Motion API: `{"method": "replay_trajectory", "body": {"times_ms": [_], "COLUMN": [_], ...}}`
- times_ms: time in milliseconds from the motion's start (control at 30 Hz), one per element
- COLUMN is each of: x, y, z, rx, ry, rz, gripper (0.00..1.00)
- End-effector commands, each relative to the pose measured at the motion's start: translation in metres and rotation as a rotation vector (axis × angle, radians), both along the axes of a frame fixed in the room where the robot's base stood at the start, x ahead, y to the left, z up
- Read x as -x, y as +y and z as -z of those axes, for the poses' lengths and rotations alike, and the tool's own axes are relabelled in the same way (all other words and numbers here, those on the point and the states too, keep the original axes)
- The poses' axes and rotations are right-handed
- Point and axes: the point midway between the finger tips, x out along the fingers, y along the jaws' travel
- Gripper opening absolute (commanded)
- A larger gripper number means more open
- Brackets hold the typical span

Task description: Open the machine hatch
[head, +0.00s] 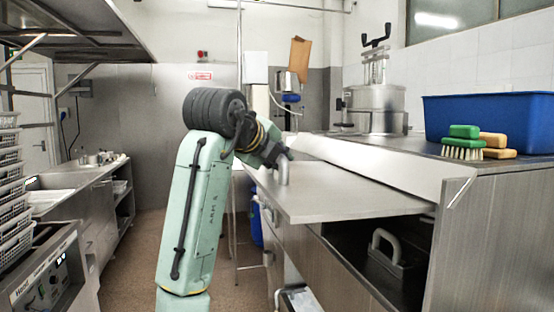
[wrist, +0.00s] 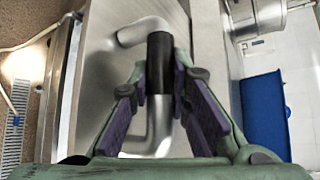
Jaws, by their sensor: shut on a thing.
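The machine hatch (head: 345,196) is a flat metal panel. It stands out roughly level from the front of the steel counter, with a dark opening below its near end. Its handle (head: 283,172) is a silver bent tube at the panel's far left part. In the wrist view the handle (wrist: 150,138) has a black middle section. My gripper (head: 279,157) is shut on this handle; its purple-padded fingers (wrist: 161,88) sit on both sides of the black section. The hatch face (wrist: 105,60) shows behind the handle.
A grey handled container (head: 398,262) sits in the opening. A blue bin (head: 490,115), brushes (head: 463,143) and a steel pot (head: 376,110) stand on the counter. Stacked baskets (head: 10,190) and a sink counter (head: 85,190) are at left. Floor shows between the counters.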

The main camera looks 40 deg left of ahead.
Motion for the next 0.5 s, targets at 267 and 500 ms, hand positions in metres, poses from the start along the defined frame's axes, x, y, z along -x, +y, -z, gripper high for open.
{"method": "replay_trajectory", "body": {"times_ms": [267,500], "x": [0.0003,0.0001], "y": [0.0013,0.0006], "z": [0.0007,0.0003], "rx": [0.002,0.001], "ry": [0.000,-0.001], "rz": [-0.002,-0.002], "gripper": [0.32,0.38]}}
